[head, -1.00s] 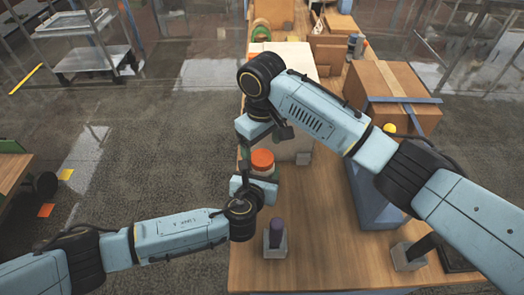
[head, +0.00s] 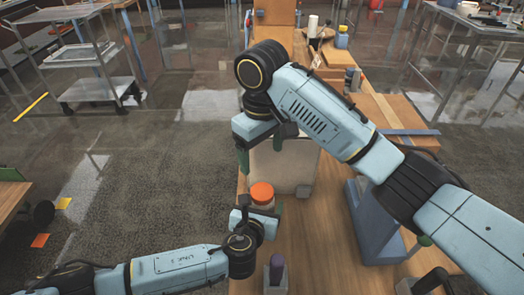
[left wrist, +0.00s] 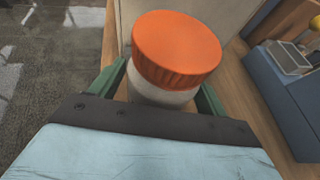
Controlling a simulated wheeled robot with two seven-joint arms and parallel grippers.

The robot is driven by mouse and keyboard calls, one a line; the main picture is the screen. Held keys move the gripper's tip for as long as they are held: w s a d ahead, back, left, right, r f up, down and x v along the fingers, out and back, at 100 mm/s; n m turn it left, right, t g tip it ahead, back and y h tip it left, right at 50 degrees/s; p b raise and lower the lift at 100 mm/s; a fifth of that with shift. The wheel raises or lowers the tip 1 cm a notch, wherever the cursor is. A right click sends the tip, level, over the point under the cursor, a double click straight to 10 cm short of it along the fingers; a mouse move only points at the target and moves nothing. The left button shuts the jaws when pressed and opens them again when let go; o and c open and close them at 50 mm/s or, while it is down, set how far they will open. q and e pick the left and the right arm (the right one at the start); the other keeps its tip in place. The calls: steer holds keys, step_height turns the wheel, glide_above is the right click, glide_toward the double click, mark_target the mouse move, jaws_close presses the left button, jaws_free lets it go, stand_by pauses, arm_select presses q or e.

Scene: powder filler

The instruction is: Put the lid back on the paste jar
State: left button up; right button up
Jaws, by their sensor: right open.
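The paste jar (head: 262,206) stands on the wooden table, upright, with a pale body. The orange lid (head: 262,192) sits on top of it and looks level. In the left wrist view the lid (left wrist: 177,47) covers the jar's mouth, and the pale jar body (left wrist: 160,96) shows below it. My left gripper (left wrist: 160,88) has its green fingers on both sides of the jar body, closed on it; the fingertips are hidden behind the jar and lid. My right gripper (head: 262,150) is open and empty, just above and behind the lid, apart from it.
A pale box (head: 285,165) stands right behind the jar. A blue-grey stand (head: 375,225) is to the right, under my right arm. A small holder with a dark purple piece (head: 276,272) is at the front. Cartons and bottles fill the table's far end.

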arm_select(q)
steer(key=shift+o, duration=0.4)
steer(key=shift+s+r, duration=0.15)
steer(key=shift+s, duration=0.1)
steer(key=p+v, duration=0.2)
steer(key=v, duration=1.1)
steer(key=shift+w+a+p, duration=0.1)
steer(key=shift+p, duration=0.2)
